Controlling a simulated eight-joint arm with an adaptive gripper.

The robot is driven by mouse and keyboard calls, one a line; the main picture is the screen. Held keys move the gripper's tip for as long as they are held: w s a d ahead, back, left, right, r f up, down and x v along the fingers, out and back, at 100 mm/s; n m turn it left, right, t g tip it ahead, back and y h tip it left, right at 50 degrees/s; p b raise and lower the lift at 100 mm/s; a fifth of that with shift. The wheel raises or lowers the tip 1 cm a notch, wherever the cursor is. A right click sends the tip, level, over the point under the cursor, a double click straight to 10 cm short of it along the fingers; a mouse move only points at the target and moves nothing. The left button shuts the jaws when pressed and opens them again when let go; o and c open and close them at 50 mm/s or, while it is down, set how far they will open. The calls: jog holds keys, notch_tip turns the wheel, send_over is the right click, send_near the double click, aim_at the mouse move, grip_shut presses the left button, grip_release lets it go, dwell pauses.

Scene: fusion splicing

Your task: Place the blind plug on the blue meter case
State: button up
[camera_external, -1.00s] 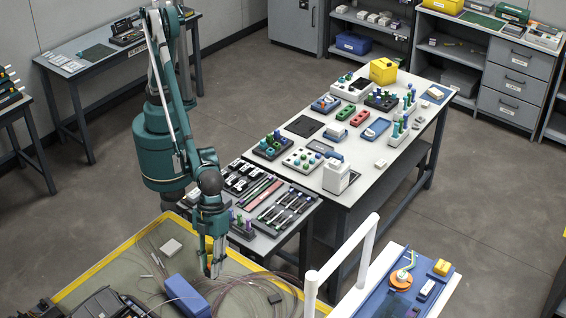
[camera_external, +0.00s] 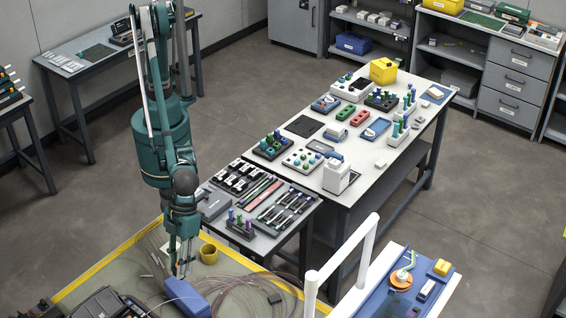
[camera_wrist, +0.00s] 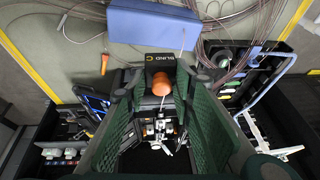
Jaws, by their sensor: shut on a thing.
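The blind plug (camera_wrist: 160,63) is a small black piece lettered "BLIND C", with a rounded orange part (camera_wrist: 161,86) beside it in the wrist view. My gripper (camera_wrist: 162,82) is shut on it, with a green finger on each side. In the external view my gripper (camera_external: 181,270) points down near the left end of the blue meter case (camera_external: 190,297); the plug is too small to make out there. The meter case also shows in the wrist view (camera_wrist: 152,22), just beyond the plug. I cannot tell whether plug and case touch.
Thin cables (camera_external: 250,290) lie looped on the mat right of the case. A yellow round container (camera_external: 208,254) stands near my gripper. An open black toolbox (camera_external: 105,303) is at the left. An orange handle (camera_wrist: 104,64) lies near the case in the wrist view.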

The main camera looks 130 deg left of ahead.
jog(key=shift+f, duration=2.95)
jog(key=shift+c, duration=0.2)
jog(key=shift+f, duration=0.1)
jog(key=shift+f, duration=1.8)
jog(key=shift+f+b, duration=0.15)
jog(key=shift+b, duration=0.2)
jog(key=o, duration=1.2)
jog(key=shift+p+v, duration=0.4)
jog(key=shift+v, duration=5.8)
